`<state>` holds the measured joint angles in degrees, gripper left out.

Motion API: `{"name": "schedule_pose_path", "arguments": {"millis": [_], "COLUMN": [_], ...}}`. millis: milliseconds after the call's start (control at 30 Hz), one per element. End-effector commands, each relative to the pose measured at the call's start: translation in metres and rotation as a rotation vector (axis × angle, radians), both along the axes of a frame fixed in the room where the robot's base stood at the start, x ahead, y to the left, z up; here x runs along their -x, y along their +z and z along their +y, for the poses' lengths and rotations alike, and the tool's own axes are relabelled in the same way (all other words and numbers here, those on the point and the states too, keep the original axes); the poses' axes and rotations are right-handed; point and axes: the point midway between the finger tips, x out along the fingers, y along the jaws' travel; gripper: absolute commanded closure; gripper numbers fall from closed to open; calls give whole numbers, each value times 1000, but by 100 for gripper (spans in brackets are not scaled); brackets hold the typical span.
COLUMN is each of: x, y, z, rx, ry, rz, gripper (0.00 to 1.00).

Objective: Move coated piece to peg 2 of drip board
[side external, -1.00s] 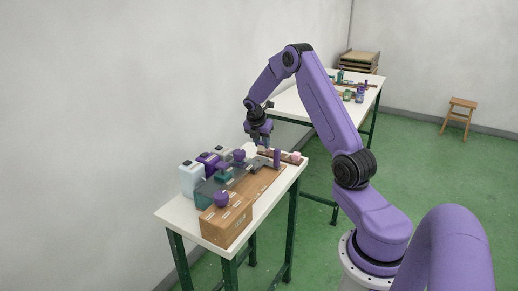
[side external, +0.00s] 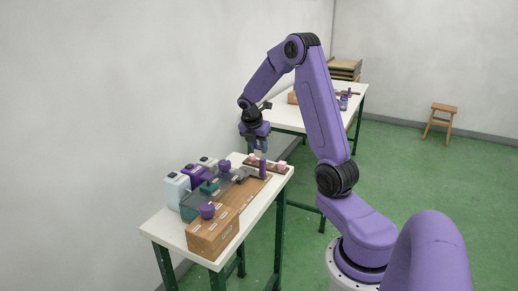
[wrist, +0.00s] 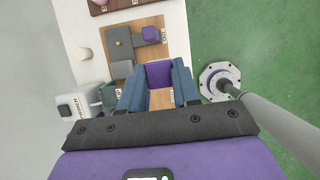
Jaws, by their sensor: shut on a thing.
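My gripper (side external: 258,148) hangs above the far end of the near table. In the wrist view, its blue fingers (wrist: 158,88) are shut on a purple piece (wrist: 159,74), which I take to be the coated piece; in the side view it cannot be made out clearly. The brown drip board (side external: 270,163) lies at the table's far end, with pink pieces (side external: 282,165) on it. A strip of it shows at the top of the wrist view (wrist: 128,4). Its peg numbers cannot be read.
An upright purple object (side external: 263,168) stands beside the drip board. A cardboard box (side external: 213,236), a teal tray (side external: 190,210) and several containers (side external: 176,187) crowd the table's near and left side. A second white table (side external: 290,118) stands behind.

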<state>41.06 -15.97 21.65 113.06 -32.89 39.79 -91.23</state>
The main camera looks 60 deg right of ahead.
Motion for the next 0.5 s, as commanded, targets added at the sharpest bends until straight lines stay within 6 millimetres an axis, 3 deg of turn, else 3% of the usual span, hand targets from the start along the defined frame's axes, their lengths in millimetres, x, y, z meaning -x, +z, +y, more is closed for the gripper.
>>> {"name": "schedule_pose_path", "arguments": {"millis": [200, 500], "x": [-27, -45], "y": [-18, -51], "z": [-52, -117], "rx": [2, 1], "ry": [-132, -299], "rz": [3, 2], "gripper": [98, 98]}}
